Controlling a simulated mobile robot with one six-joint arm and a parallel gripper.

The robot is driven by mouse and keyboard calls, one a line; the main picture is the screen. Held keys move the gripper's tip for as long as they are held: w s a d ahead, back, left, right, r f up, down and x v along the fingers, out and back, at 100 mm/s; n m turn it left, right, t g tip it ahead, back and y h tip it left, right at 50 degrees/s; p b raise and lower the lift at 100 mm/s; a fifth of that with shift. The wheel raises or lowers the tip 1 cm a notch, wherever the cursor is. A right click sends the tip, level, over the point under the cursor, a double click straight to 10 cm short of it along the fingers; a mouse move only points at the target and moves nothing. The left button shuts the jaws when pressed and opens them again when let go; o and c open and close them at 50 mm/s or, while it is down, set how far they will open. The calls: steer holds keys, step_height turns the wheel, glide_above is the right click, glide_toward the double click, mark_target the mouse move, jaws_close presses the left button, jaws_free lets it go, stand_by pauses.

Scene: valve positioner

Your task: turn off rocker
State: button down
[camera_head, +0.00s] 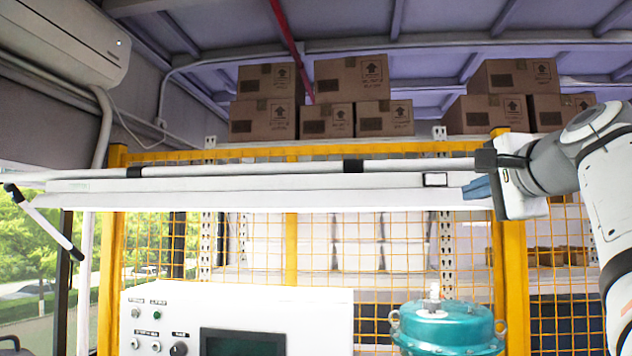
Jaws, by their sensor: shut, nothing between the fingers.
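My gripper (477,188) is at the right, with blue fingers shut and empty, pointing left. It appears in front of the right end of a long white light bar; I cannot tell whether they touch. A white control cabinet (270,297) stands at the lower left. Its front has a dark screen (242,343), a black knob (179,349) and several small buttons or switches (157,315) with labels. I cannot make out a rocker among them, and the cabinet's lower part is cut off by the picture edge. My gripper is above and to the right of the cabinet.
A teal round-topped device (447,327) stands right of the cabinet, below my gripper. A yellow mesh fence (290,240) stands behind. The white light bar (270,193) spans the view above the cabinet. Cardboard boxes (350,80) sit high on shelves at the back.

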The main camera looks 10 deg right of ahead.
mark_target(428, 178)
steer(key=shift+m+t, duration=0.3)
steer(key=shift+t, duration=0.2)
steer(key=r, duration=0.2)
steer(key=s+r, duration=0.1)
steer(key=r, duration=0.1)
steer(key=shift+s+d+r, duration=0.2)
steer(key=shift+w, duration=0.1)
steer(key=w+p, duration=0.1)
steer(key=w, duration=0.3)
steer(key=w+p, duration=0.2)
steer(key=w, duration=0.3)
steer(key=w+p, duration=0.1)
steer(key=w, duration=0.3)
steer(key=shift+w+a+f, duration=0.15)
steer(key=shift+w+a, duration=0.15)
steer(key=shift+w, duration=0.1)
steer(key=shift+d+p, duration=0.1)
steer(key=shift+p, duration=0.2)
